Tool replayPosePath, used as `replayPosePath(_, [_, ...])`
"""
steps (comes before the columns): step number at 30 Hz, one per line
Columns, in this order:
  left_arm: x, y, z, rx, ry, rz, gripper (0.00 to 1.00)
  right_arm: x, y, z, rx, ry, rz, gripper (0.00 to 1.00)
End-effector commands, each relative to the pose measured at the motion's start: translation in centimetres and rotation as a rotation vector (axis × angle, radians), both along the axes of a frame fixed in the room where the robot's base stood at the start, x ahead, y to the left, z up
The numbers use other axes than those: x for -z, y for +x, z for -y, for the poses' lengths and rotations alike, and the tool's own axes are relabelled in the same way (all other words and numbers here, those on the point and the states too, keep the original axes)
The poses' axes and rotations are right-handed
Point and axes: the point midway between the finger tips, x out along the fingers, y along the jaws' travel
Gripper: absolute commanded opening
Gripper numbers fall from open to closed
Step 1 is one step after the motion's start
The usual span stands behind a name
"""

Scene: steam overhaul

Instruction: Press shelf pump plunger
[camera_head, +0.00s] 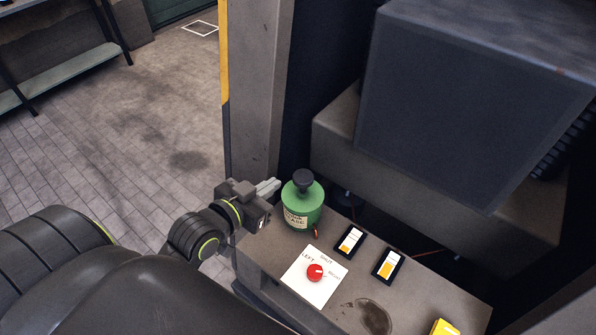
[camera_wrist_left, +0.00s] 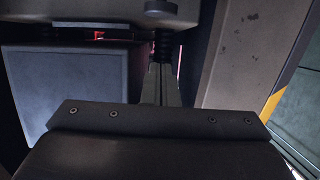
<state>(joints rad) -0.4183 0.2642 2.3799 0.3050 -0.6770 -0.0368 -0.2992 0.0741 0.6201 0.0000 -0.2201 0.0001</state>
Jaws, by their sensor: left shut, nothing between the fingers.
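A green pump can (camera_head: 302,207) with a pale label stands upright on the grey shelf (camera_head: 262,262). Its black plunger knob (camera_head: 303,179) sits on top, raised on a short neck. My left gripper (camera_head: 270,186) is just left of the can, at about the height of the knob in the picture. Its fingers are shut and empty and point right towards the can. I cannot tell whether they touch it. In the left wrist view the fingers (camera_wrist_left: 160,84) show closed together, pointing away from the camera. My right gripper is not in view.
A grey post (camera_head: 255,90) rises behind the gripper. A large grey block (camera_head: 460,100) overhangs the back right. Open floor lies left.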

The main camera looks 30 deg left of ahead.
Motion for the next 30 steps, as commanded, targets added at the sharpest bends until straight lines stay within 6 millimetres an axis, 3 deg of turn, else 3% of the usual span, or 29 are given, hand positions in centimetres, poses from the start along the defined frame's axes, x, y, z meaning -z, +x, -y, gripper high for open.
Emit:
replayPosePath(3, [-1.1, 0.1, 0.2, 0.01, -0.005, 0.031, 0.0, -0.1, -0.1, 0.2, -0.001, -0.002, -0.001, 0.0])
replayPosePath(16, [-0.9, 0.9, 0.3, 0.008, -0.007, 0.032, 0.0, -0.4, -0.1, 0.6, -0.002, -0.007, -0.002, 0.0])
replayPosePath(30, [1.0, 8.3, 1.3, 0.009, -0.008, 0.03, 0.0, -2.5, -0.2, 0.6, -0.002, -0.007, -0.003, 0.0])
